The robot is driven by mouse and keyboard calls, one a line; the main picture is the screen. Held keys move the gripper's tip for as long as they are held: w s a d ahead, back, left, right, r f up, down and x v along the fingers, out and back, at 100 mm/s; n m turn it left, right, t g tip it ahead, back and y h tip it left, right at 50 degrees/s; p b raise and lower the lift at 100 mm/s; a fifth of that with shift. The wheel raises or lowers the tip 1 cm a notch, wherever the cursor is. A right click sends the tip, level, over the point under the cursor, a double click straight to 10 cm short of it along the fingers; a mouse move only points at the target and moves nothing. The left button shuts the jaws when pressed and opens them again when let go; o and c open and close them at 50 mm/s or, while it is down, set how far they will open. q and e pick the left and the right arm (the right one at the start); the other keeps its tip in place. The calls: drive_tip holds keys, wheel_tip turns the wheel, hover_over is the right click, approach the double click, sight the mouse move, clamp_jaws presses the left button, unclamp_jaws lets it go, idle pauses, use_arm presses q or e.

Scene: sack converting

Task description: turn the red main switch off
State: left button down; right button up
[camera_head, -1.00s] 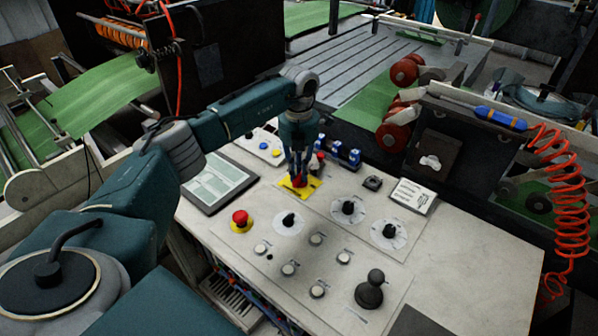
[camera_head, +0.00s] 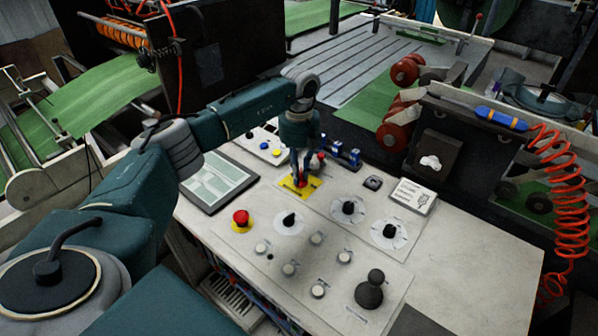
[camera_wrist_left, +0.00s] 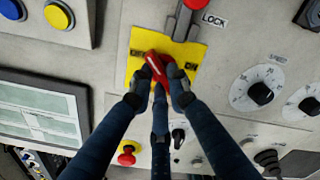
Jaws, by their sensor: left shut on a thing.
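The red main switch (camera_head: 301,184) sits on a yellow plate (camera_head: 287,187) at the back of the control panel. In the left wrist view the red switch handle (camera_wrist_left: 155,63) stands out on the yellow plate (camera_wrist_left: 190,56) and lies at a slant. My left gripper (camera_head: 300,179) reaches down onto the switch from above. Its fingers (camera_wrist_left: 160,84) are closed around the handle, touching it from both sides. Part of the handle is hidden by the fingers in the head view. My right gripper is not in view.
A red emergency button (camera_head: 240,217), black dials (camera_head: 348,208) and a black joystick (camera_head: 370,289) stand on the panel nearby. A red part beside a LOCK label (camera_wrist_left: 214,19) is just beyond the plate. A tablet-like screen (camera_head: 216,181) lies to the left.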

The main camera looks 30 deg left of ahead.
use_arm(q)
drive_tip(key=shift+w+r, duration=0.1)
drive_tip(key=shift+r, duration=0.05)
drive_tip(key=c, duration=1.9)
unclamp_jaws()
drive_tip(key=shift+c, duration=0.2)
wheel_tip(320, 180, up, 12)
